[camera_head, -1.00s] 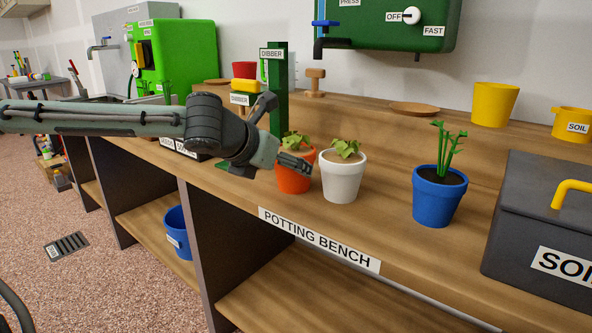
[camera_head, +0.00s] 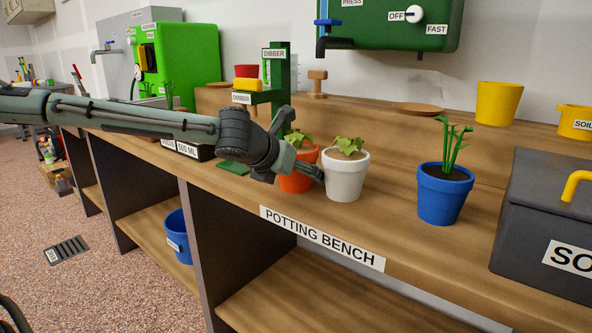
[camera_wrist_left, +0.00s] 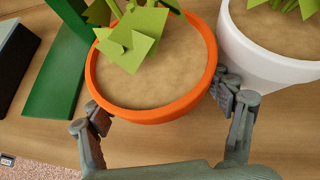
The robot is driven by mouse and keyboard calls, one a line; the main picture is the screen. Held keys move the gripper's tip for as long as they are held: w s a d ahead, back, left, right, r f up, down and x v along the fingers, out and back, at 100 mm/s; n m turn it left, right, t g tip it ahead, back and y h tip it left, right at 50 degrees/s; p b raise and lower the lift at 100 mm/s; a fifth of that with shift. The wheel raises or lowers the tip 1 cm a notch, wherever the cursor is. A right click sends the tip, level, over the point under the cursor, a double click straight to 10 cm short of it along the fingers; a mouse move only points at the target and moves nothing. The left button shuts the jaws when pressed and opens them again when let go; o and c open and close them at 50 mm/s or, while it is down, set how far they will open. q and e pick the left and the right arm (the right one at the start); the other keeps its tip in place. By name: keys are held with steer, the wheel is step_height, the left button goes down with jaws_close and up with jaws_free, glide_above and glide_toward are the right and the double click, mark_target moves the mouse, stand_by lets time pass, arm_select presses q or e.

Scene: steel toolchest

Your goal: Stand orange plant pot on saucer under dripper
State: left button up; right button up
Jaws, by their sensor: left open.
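The orange plant pot (camera_head: 296,182), holding soil and a leafy green plant, stands upright on the potting bench. It also shows in the left wrist view (camera_wrist_left: 155,112). My left gripper (camera_head: 299,147) is open, with one finger on either side of the pot near its rim; I cannot tell whether they touch it. The right finger sits in the narrow gap beside the white pot (camera_head: 344,182). A flat brown saucer (camera_head: 418,109) lies empty on the raised rear shelf, below the green dripper tank (camera_head: 385,32) with its OFF/FAST dial. My right gripper is out of view.
A blue pot (camera_head: 440,200) with a plant stands to the right, beside the dark soil bin (camera_head: 545,230). A green dibber stand (camera_head: 280,75) rises behind the gripper. A wooden knob-topped tool (camera_head: 317,82) and yellow pots (camera_head: 498,103) stand on the rear shelf.

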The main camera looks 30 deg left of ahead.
arm_select(q)
steer(key=shift+c, duration=0.2)
steer(key=c, duration=1.2)
steer(key=shift+c, duration=0.9)
steer(key=shift+r, duration=0.2)
